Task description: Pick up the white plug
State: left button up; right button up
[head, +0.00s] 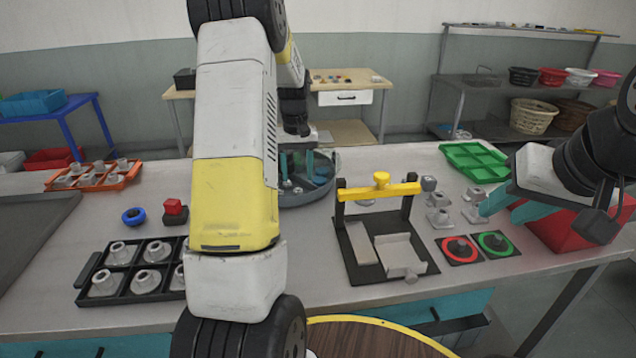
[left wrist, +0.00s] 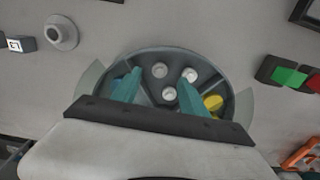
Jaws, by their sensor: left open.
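In the left wrist view, small round white pieces, which look like white plugs (left wrist: 160,70), (left wrist: 190,74), (left wrist: 168,93), lie in the round grey divided tank (left wrist: 145,55). I cannot tell which one the task names. My left gripper (left wrist: 157,92) is open and empty, its teal fingers over the tank with white pieces between and beside them. In the head view the tank (head: 325,190) is partly hidden behind my left arm, and my left gripper (head: 297,166) shows at it. My right gripper (head: 512,206) is at the right, its teal fingers apart and empty.
A yellow piece (left wrist: 213,102) is in the tank. A black stand with a yellow bar (head: 380,190) stands right of it. Green tray (head: 475,160), red bin (head: 560,232), black tray of grey fittings (head: 128,268) and orange tray (head: 92,178) occupy the table.

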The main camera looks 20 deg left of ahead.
aim_at(298, 188)
pick_arm(q)
notch_tip(298, 188, down, 5)
jog(key=shift+r, duration=0.1)
grip_shut()
